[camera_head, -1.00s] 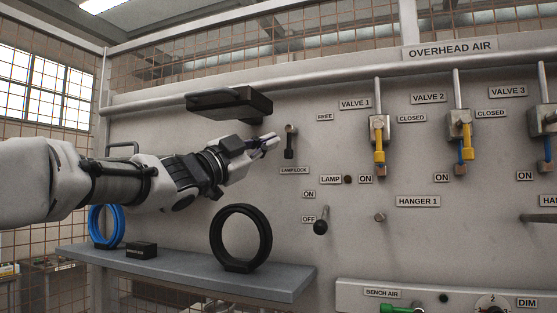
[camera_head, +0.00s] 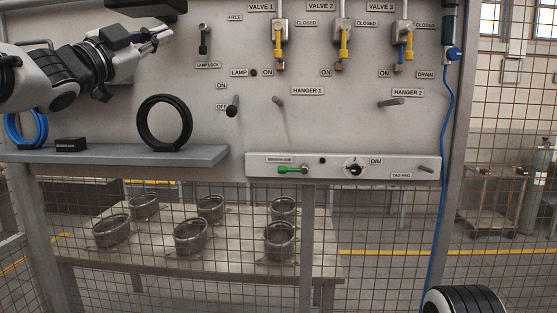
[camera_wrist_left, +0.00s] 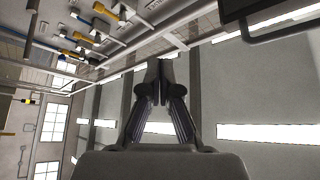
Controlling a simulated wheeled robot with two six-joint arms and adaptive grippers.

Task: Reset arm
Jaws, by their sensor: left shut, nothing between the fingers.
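My left arm comes in from the left in the head view. Its gripper (camera_head: 158,38) is in front of the panel at the upper left, just left of the lamp lock lever (camera_head: 203,40) and apart from it. In the left wrist view the gripper's fingers (camera_wrist_left: 160,72) are together, with nothing between them. The fingers point up past the panel there, toward the ceiling. My right gripper does not show in either view.
A shelf (camera_head: 120,155) below the arm holds a black ring (camera_head: 164,145), a blue ring and a small black box (camera_head: 71,144). Yellow-handled valves (camera_head: 280,40), hanger pegs and a green bench air lever (camera_head: 289,170) are on the panel. Metal cups stand on a lower table (camera_head: 150,235).

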